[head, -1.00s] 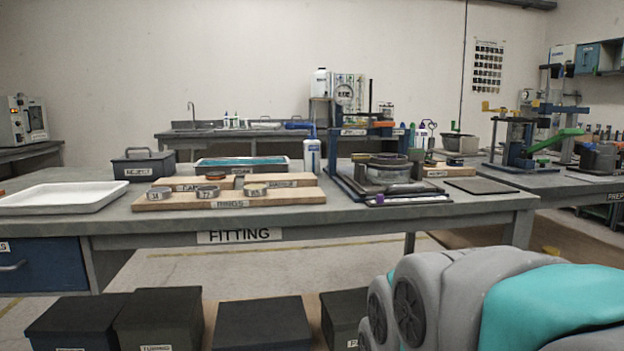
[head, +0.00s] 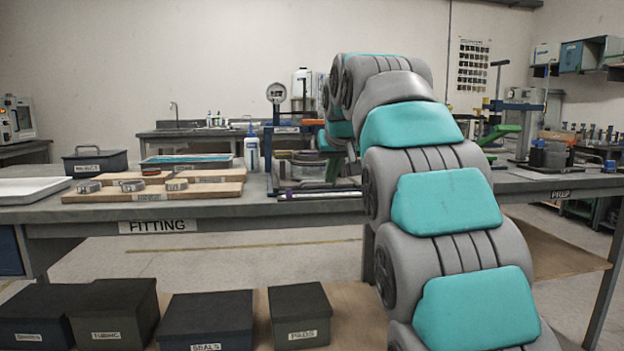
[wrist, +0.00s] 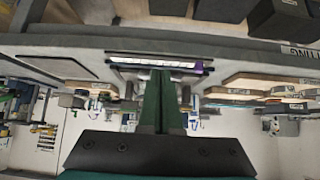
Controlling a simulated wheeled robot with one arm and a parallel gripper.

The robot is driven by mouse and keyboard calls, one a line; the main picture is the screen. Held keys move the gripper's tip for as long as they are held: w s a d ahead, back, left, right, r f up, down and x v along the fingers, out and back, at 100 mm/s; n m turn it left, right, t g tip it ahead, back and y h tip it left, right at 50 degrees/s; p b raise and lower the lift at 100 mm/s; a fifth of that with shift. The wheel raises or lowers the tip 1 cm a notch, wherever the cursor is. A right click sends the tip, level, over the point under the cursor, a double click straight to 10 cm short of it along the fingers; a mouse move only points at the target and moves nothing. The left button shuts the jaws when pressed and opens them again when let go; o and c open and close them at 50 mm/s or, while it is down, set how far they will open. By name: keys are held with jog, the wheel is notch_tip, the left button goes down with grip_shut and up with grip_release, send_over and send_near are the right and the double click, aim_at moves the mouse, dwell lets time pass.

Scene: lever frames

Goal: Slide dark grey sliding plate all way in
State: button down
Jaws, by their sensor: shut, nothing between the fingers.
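The dark grey sliding plate (head: 318,193) lies low at the front of the press fixture (head: 268,150), on the fitting bench. Its front edge, with a pale strip and a purple end, shows across the upper middle of the wrist view (wrist: 155,63). My gripper (wrist: 160,74) is shut and empty, its dark green fingers ending right by that edge. I cannot tell whether they touch it. In the head view my arm hides the plate's right part and much of the fixture. A round clear-sided part sits above the plate.
The bench front edge (wrist: 225,45) runs close by the plate. Dark lidded boxes (head: 207,318) sit below the bench.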

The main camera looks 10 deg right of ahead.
notch_tip(320, 180, up, 3)
jog(key=w+t, duration=0.1)
jog(key=w, duration=0.2)
send_near(320, 181)
jog(key=shift+x, duration=3)
jog(key=shift+w, duration=0.2)
